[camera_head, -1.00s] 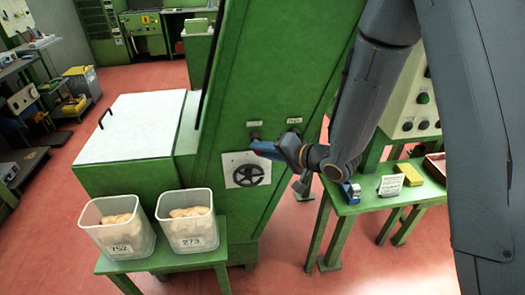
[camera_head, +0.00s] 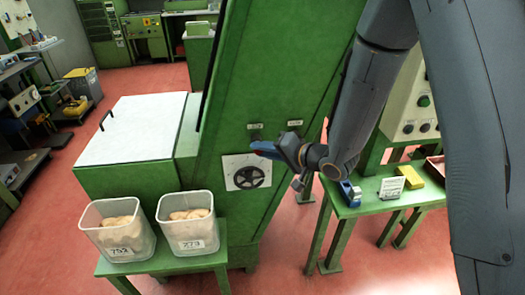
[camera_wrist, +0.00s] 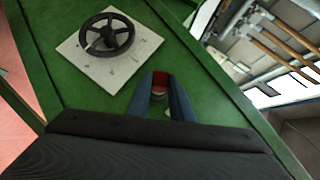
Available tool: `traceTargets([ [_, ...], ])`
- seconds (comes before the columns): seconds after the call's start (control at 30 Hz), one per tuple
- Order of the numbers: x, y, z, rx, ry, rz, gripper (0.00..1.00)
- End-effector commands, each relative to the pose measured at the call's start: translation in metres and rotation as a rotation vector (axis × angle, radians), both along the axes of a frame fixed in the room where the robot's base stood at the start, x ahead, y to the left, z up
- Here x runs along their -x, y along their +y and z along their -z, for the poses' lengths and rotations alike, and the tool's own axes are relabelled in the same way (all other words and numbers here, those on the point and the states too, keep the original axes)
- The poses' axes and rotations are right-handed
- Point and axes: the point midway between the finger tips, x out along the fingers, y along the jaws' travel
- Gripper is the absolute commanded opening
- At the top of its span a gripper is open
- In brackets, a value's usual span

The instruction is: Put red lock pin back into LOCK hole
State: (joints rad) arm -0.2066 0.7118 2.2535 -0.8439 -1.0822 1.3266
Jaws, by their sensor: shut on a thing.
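My gripper (camera_head: 266,149) is at the front of the tall green machine (camera_head: 235,105), just below two small labels (camera_head: 294,123). In the wrist view my gripper (camera_wrist: 160,88) has its two blue fingers closed around the red lock pin (camera_wrist: 160,78). A short grey part shows below the red between the fingers. In the head view only a bit of red shows at the fingertips. The LOCK hole cannot be made out clearly, as the label text is too small to read. I cannot tell whether the pin touches the machine.
A black handwheel (camera_head: 249,177) on a white plate is just below and left of my gripper; it also shows in the wrist view (camera_wrist: 108,36). Two clear bins (camera_head: 188,230) stand on a green bench. A green side table (camera_head: 365,205) with small items is at the right.

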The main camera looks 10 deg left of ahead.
Motion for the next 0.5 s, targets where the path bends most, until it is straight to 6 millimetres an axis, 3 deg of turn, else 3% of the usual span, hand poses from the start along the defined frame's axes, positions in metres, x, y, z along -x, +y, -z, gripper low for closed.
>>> traceTargets([
  [0.27,-0.0037,0.0012,-0.0001,0.001,-0.001,0.000,0.00],
  [0.3,-0.0036,0.0013,-0.0001,0.001,-0.001,0.000,0.25],
  [0.4,-0.0035,0.0012,-0.0001,0.001,-0.001,0.000,0.41],
  [0.5,-0.0036,0.0012,-0.0001,0.001,-0.001,0.000,0.41],
])
